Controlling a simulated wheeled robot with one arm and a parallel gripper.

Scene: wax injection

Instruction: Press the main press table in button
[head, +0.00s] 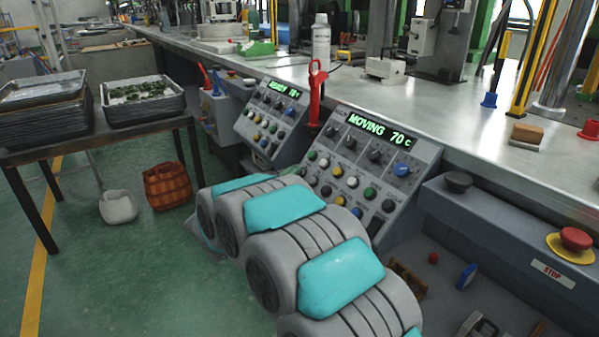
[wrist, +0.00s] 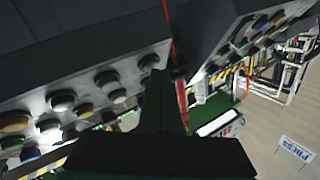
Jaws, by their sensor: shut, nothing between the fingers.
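The near control panel (head: 418,152) has a green display (head: 380,132) reading "MOVING 70 c" above rows of black, white, yellow, green and blue buttons and knobs. The button labels are too small to read, so I cannot tell which one is the main press table in button. My arm covers the panel's lower left and hides my gripper in the head view. In the wrist view my gripper (wrist: 157,82) is shut and empty. Its tip appears beside the end of a button row (wrist: 117,96); I cannot tell whether it touches a button.
A second panel (head: 272,112) stands further left, with a red handle (head: 315,95) between the panels. A red stop button (head: 576,239) and a black knob (head: 458,182) are at right. A metal worktop (head: 470,125) runs behind. Trays (head: 143,99) stand on a table at left.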

